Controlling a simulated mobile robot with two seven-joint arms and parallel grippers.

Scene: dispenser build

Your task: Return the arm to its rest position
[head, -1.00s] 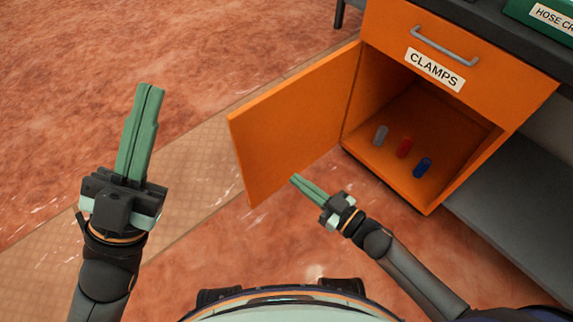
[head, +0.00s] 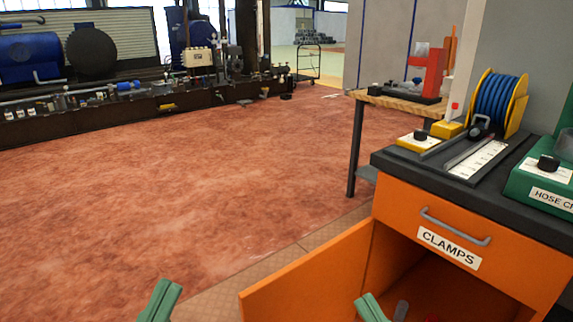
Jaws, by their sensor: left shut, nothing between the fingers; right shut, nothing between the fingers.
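My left gripper (head: 161,300) shows only its green fingertips at the bottom edge, left of the cabinet door; it is shut and empty. My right gripper (head: 370,306) shows its green fingertips at the bottom edge, in front of the open cabinet; it is shut and empty. Both arms are below the picture. The orange cabinet (head: 400,205) labelled CLAMPS stands at the right with its door (head: 310,275) swung open to the left. Inside, the top of a grey clamp piece (head: 401,310) shows, and a trace of red beside it at the bottom edge.
The dark worktop (head: 400,160) holds a blue hose reel (head: 495,103), a yellow box (head: 420,141) and a green box (head: 543,185) with a partly cut label. A wooden table (head: 395,101) with a red device stands behind. Open reddish floor (head: 180,190) lies to the left.

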